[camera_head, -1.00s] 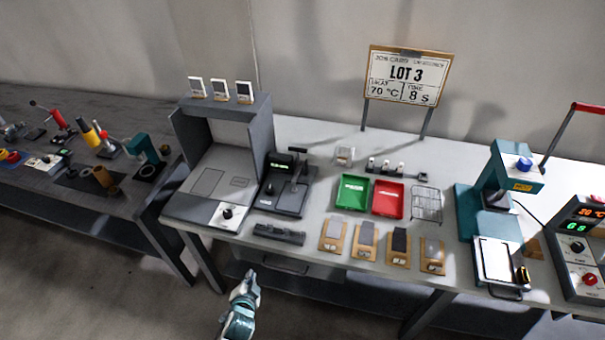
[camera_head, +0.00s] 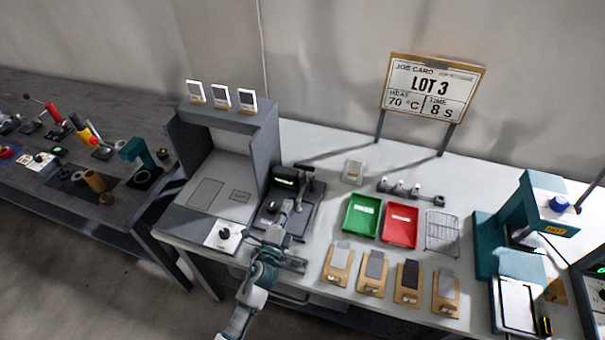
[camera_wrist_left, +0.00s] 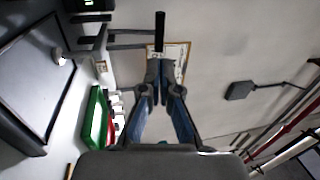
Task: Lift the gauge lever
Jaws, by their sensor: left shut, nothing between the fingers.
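The gauge (camera_head: 272,212) is a dark device with a small green display, standing on the bench right of the grey booth. Its lever (camera_head: 304,170) has a black crossbar handle on top. In the left wrist view the lever's handle (camera_wrist_left: 160,28) shows as a black bar just beyond the fingertips. My left gripper (camera_head: 297,205) is over the front of the gauge, close to the lever. In the left wrist view its fingers (camera_wrist_left: 160,70) are together with nothing between them. I cannot tell whether they touch the lever. The left arm hides part of the gauge's front. My right gripper is not in view.
A green tray (camera_head: 361,216) and a red tray (camera_head: 399,225) lie right of the gauge. Several sample cards (camera_head: 374,270) line the bench front. The grey booth (camera_head: 180,208) stands left, a teal press (camera_head: 490,245) right. A job card sign (camera_head: 430,88) stands behind.

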